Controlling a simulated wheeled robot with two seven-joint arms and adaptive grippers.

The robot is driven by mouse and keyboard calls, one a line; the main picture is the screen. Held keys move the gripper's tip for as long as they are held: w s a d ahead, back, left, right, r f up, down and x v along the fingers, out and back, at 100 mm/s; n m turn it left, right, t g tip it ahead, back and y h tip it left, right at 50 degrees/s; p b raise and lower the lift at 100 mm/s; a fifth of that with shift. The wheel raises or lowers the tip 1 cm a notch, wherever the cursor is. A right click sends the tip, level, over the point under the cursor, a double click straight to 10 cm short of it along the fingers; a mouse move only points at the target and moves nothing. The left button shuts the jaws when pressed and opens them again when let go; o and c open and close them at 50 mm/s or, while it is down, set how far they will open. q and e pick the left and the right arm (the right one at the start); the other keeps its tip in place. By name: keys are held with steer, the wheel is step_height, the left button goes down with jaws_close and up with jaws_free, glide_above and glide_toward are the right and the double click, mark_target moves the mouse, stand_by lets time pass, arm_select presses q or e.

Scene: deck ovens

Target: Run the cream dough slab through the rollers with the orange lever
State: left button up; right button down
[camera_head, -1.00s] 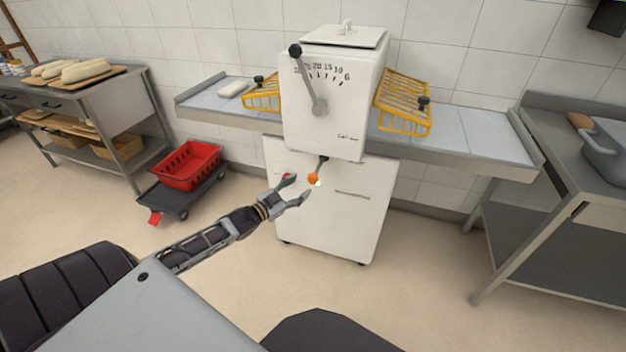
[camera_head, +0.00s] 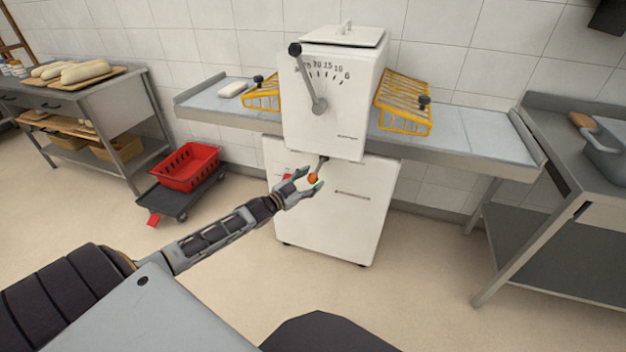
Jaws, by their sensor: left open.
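The cream dough slab (camera_head: 233,89) lies on the left wing (camera_head: 205,102) of the white dough sheeter (camera_head: 330,105), left of the yellow guard. The orange lever (camera_head: 313,178) is a small ball on a dark stem below the sheeter's upper housing. My left gripper (camera_head: 310,181) is open, with its fingers around or just in front of the orange ball. Whether they touch it I cannot tell. My right gripper is out of view.
Yellow wire guards (camera_head: 404,103) flank the sheeter's head. A dark-knobbed dial lever (camera_head: 308,78) is on its front. A red crate (camera_head: 186,166) on a dolly stands on the floor at left. Steel tables stand at both sides. The floor in front is clear.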

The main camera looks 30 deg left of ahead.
arm_select(q)
steer(key=shift+x, duration=0.8)
jaws_close()
